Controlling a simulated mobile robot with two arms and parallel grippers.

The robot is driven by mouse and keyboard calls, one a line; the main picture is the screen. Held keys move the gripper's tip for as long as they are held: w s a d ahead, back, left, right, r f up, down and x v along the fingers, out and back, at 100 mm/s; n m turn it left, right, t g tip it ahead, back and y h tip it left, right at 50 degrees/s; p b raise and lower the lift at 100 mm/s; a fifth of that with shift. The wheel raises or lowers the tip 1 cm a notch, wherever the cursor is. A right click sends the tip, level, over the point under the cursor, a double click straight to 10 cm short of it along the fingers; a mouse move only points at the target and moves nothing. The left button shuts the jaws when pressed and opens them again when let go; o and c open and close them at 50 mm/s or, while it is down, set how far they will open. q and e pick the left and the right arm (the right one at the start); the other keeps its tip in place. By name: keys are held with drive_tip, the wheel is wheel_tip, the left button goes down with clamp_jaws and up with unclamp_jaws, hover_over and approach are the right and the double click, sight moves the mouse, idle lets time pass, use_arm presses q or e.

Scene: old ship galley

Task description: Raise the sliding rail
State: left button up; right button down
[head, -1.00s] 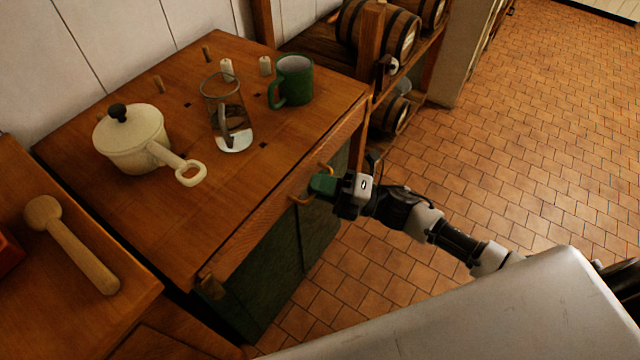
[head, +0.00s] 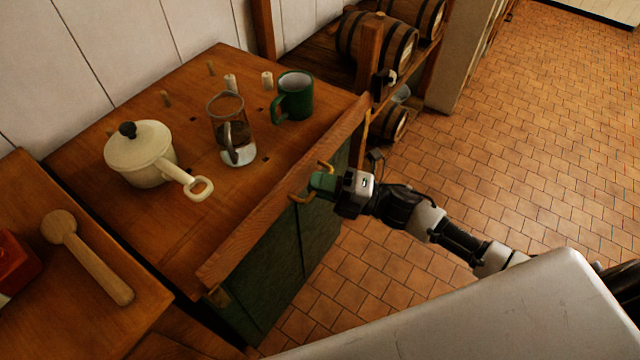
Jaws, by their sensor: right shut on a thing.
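The sliding rail (head: 258,220) is a long wooden strip along the front edge of the wooden counter (head: 190,240). Its upper edge stands above the counter top and hides a little of the surface behind it. A brass handle (head: 297,199) curves out from the rail's front. My right gripper (head: 322,184), with green finger pads, is shut on the handle. The fingers hide the middle of the handle. My left gripper is not in view.
On the counter stand a cream lidded pot (head: 140,160), a glass press (head: 230,125), a green mug (head: 294,97) and small pegs. A wooden mallet (head: 90,260) lies on the left worktop. Barrels (head: 375,40) sit on the back shelf. The tiled floor (head: 510,150) is clear at right.

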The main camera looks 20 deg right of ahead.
drive_tip(key=shift+w+r, duration=0.1)
drive_tip(key=shift+r, duration=0.25)
drive_tip(key=c, duration=1.2)
unclamp_jaws()
drive_tip(key=shift+c, duration=0.2)
drive_tip(key=shift+f, duration=0.15)
drive_tip(key=b+v, duration=0.1)
drive_tip(key=v, duration=1)
drive_tip(key=shift+b, duration=0.35)
drive_tip(key=shift+a, duration=0.1)
